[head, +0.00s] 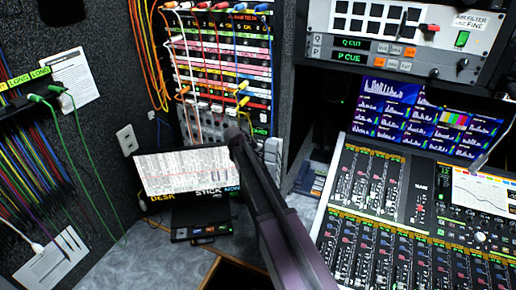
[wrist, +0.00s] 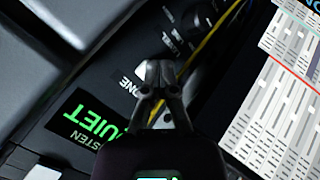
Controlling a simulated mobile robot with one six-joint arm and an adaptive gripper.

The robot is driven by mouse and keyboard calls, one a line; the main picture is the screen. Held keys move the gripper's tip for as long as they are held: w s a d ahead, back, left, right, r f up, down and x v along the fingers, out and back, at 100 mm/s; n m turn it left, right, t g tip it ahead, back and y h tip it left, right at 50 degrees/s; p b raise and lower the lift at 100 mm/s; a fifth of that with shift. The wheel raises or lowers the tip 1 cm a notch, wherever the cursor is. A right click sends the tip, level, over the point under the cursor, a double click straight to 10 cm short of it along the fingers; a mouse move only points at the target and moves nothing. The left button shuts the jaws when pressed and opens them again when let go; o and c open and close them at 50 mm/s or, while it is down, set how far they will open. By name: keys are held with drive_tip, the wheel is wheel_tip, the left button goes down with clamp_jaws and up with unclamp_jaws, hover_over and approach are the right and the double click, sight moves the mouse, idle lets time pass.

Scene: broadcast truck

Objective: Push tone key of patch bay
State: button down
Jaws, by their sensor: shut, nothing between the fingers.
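The patch bay (head: 240,70) stands upright at the back, with rows of coloured plugs and label strips above a grey lower part. My gripper (head: 237,138) is at its lower right and hides part of it. In the wrist view my gripper (wrist: 158,68) is shut and empty, its fingertips beside a small whitish key (wrist: 140,70) with lettering reading "ONE", likely the tone key. The fingertips cover part of the key and label. I cannot tell whether they touch it. A green "QUIET" sign (wrist: 97,120) is just left of the fingers.
Orange and white cables hang before the patch bay. A yellow cable (wrist: 205,45) runs close right of my fingertips. The mixing console (head: 400,215) and screens (head: 425,120) fill the right; a green cable (head: 85,145) hangs left.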

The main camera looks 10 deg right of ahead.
drive_tip(key=shift+s+a, duration=0.25)
drive_tip(key=shift+s, duration=0.05)
idle(0.5)
drive_tip(key=s+a, duration=0.3)
drive_tip(key=s, duration=0.2)
drive_tip(key=shift+a, duration=0.25)
idle(0.4)
idle(1.3)
idle(1.0)
